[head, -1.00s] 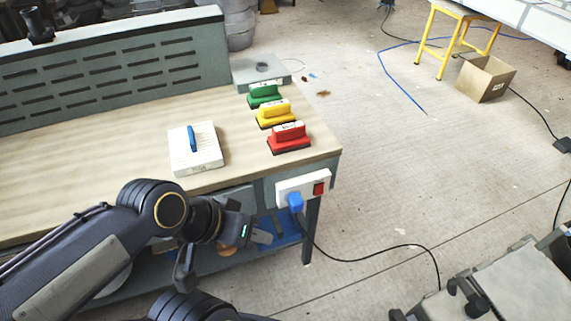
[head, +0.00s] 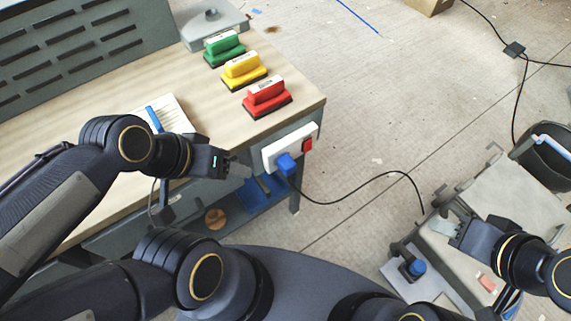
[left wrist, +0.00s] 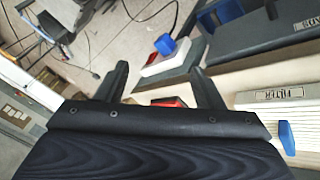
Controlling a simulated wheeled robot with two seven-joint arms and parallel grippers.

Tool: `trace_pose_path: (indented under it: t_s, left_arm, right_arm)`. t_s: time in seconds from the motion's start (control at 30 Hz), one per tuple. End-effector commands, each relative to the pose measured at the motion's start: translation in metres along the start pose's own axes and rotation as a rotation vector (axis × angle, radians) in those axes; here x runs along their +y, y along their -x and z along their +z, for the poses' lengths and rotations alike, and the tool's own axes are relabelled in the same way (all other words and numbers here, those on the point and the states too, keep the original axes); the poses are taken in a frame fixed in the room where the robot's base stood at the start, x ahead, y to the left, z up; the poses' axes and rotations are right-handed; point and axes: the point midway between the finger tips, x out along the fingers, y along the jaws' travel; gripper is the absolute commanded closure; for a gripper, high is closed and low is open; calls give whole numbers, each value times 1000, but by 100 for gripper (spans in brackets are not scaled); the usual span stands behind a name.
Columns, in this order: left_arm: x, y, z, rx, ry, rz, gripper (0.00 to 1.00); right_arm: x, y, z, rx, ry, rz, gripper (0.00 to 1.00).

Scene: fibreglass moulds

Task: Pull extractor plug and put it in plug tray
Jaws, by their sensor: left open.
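The blue plug (head: 287,163) sits in a white socket box (head: 278,150) with a red switch on the bench's front side. A black cable runs from it to the right. My left gripper (head: 240,171) is open and empty, left of the plug and apart from it. In the left wrist view the plug (left wrist: 165,45) shows beyond and between the open fingers (left wrist: 163,80). My right gripper (head: 445,229) is over the grey cart at the right; its jaw gap is unclear. A blue tray (head: 262,192) lies under the bench; I cannot tell whether it is the plug tray.
Red (head: 267,97), yellow (head: 243,71) and green (head: 224,48) blocks stand along the bench's right side. A white filter box with a blue handle (head: 154,118) is partly behind my left arm. The grey cart (head: 487,187) stands right. Floor between bench and cart is clear except the cable.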

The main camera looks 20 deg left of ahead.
Motion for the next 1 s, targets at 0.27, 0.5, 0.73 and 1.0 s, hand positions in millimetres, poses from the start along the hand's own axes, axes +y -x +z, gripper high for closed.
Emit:
trace_pose_path:
  t_s: [0.27,0.5,0.73,1.0]
  left_arm:
    - [-18,-108,33,-424,-182,-165,38]
    - [-38,-199,46,-615,-447,-619,38]
    - [-29,-266,30,-430,-750,-1178,38]
    - [25,-296,10,25,-978,-1580,38]
  right_arm:
    - [25,-55,28,-1,0,0,64]
    - [45,-99,50,-1,0,0,64]
    - [64,-140,71,0,0,0,64]
    - [77,-168,85,-1,0,0,64]
